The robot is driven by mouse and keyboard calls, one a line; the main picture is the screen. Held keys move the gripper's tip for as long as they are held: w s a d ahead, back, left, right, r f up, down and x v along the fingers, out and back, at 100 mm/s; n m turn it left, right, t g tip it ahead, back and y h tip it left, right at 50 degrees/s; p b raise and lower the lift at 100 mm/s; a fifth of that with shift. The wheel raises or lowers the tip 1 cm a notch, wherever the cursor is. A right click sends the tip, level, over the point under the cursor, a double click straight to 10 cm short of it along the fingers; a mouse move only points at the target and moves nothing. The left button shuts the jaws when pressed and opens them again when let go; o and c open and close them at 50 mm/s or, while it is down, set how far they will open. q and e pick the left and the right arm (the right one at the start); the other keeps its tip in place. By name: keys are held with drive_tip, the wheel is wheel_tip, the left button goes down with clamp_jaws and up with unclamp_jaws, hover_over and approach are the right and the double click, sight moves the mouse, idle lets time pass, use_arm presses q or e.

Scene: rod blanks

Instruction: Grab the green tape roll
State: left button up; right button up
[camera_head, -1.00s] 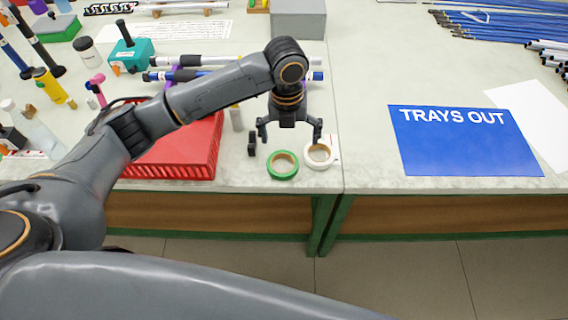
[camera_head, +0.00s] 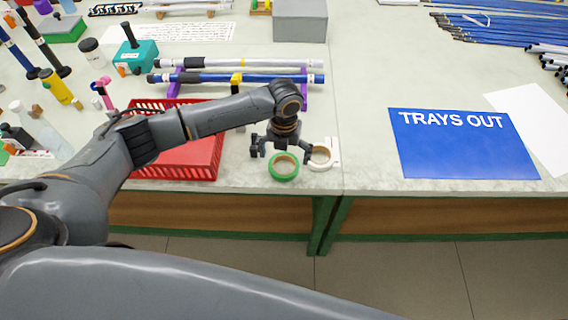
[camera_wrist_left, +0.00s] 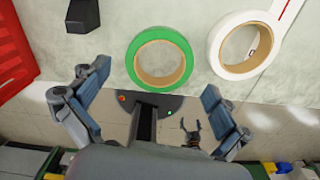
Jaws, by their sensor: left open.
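The green tape roll (camera_head: 284,167) lies flat on the grey bench near its front edge. In the left wrist view the green tape roll (camera_wrist_left: 160,38) shows whole, with its brown core, ahead of the fingers. My left gripper (camera_head: 280,150) is open and empty. It is close above the roll, its fingers spread to either side. In the left wrist view my left gripper (camera_wrist_left: 152,103) has both fingers apart, with nothing between them. A white tape roll (camera_head: 320,157) lies just right of the green one.
A red basket (camera_head: 205,160) stands left of the gripper. A small black object (camera_wrist_left: 90,72) lies left of the green roll in the wrist view. A blue TRAYS OUT sheet (camera_head: 463,150) lies to the right. The bench between the white roll and the sheet is clear.

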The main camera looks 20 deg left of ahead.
use_arm(q)
drive_tip(key=shift+f, duration=1.4)
drive_tip(key=c, duration=1)
drive_tip(key=shift+c, duration=0.2)
drive_tip(key=shift+r, duration=0.2)
